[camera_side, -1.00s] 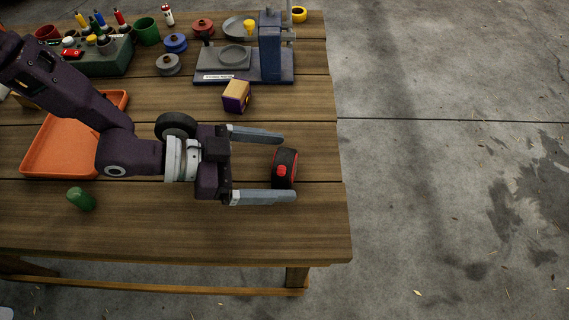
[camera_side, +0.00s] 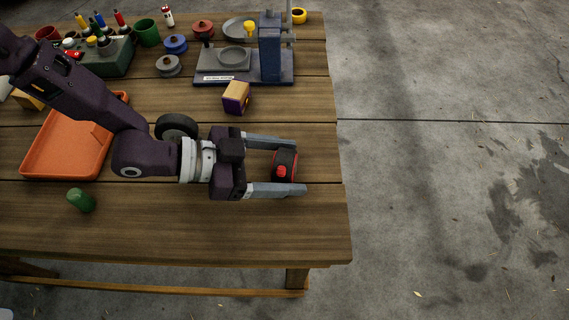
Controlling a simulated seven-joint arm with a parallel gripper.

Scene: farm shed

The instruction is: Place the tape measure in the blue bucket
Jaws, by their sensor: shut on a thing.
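The tape measure (camera_side: 285,164), black and red with a red button, stands near the right edge of the wooden table. My gripper (camera_side: 298,168) reaches in from the left, with one finger on the far side of the tape measure and one on the near side. It is shut on the tape measure, which appears to be still at table height. I cannot make out a blue bucket in this view.
An orange tray (camera_side: 62,172) lies at left, beside a green object (camera_side: 81,200). A purple and tan box (camera_side: 236,97) and a blue-grey scale-like stand (camera_side: 270,48) are behind. Spools and a green cup (camera_side: 147,32) stand at the back left. The front right tabletop is clear.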

